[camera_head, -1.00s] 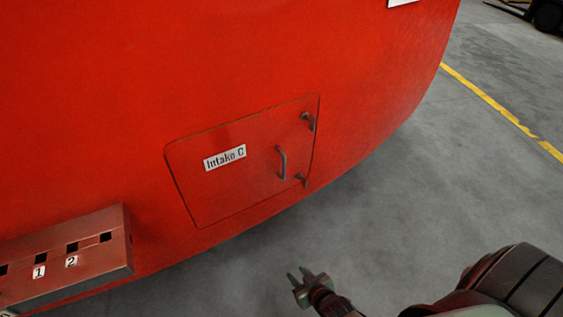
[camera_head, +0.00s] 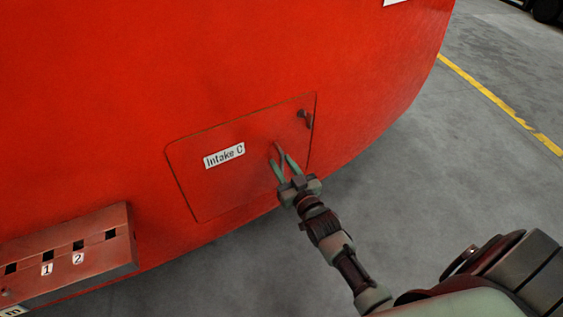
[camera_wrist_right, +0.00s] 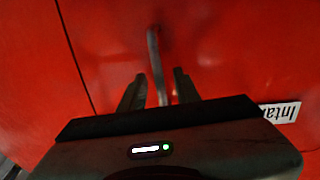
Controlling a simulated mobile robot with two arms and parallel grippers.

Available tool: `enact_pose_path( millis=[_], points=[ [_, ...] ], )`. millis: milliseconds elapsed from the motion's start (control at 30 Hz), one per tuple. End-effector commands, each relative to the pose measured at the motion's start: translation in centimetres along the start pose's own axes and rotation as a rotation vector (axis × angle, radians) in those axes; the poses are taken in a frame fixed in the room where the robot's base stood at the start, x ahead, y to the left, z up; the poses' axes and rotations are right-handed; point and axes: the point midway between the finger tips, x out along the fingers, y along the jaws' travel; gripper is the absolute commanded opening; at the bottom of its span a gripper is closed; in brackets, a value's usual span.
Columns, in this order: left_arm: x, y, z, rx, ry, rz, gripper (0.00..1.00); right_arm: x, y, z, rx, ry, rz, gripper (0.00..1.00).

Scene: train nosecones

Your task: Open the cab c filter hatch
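The hatch (camera_head: 205,188) labelled "Intake C" is a red panel lying flush in the red nosecone, and it looks shut. Its grey bar handle (camera_head: 279,149) is near the panel's right edge. My right gripper (camera_head: 284,165) is at the handle with its fingers apart. In the right wrist view the handle (camera_wrist_right: 154,60) runs down between the two fingers (camera_wrist_right: 158,86), with a gap showing on each side. A dark latch (camera_head: 305,118) is at the hatch's upper right. The lower latch is hidden behind my right gripper. My left gripper is not in view.
A red box (camera_head: 75,250) with square slots and number labels juts out at the lower left. The grey floor (camera_head: 420,190) to the right is open, with a yellow line (camera_head: 490,97) across it.

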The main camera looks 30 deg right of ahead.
Motion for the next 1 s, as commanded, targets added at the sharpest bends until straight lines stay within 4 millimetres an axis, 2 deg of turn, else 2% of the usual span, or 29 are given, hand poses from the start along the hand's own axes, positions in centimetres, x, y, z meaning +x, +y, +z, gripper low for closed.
enact_pose_path(
  millis=[100, 367, 467, 500, 1000],
  points=[
    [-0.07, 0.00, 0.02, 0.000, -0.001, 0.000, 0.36, 0.70, 0.00, -0.01, -0.001, 0.000, 0.000, 0.32],
    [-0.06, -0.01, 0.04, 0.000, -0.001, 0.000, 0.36, 0.80, 0.01, 0.02, -0.001, -0.001, 0.000, 0.32],
    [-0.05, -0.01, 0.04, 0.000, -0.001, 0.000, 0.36, 0.79, 0.01, 0.03, -0.001, -0.001, 0.000, 0.04],
    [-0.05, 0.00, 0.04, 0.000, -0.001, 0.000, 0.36, 0.79, 0.01, 0.03, -0.001, -0.001, 0.000, 0.00],
    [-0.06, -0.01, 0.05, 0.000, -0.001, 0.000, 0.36, 0.77, 0.02, 0.05, -0.001, -0.001, 0.000, 0.00]
  ],
)
